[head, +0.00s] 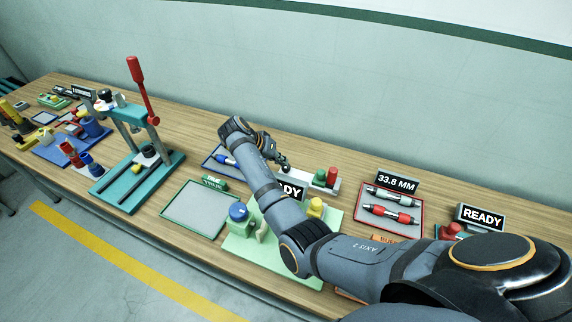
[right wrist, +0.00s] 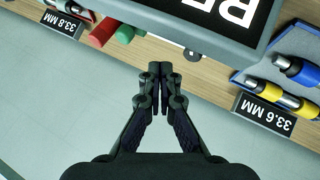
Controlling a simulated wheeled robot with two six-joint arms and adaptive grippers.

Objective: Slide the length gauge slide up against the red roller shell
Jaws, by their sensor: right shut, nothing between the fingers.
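My right gripper (head: 284,167) is shut and empty over the back of the bench, near a READY sign (head: 291,191). In the right wrist view its fingertips (right wrist: 160,70) meet just below that sign (right wrist: 215,18). My left gripper is out of view.
A tray with red pens (head: 391,210) and a 33.8 MM sign (head: 396,182) lies to the right. A blue tray (right wrist: 262,72) with a 33.6 MM sign (right wrist: 264,111) lies by the gripper. A press with a red lever (head: 143,88) stands left. My right arm covers the middle.

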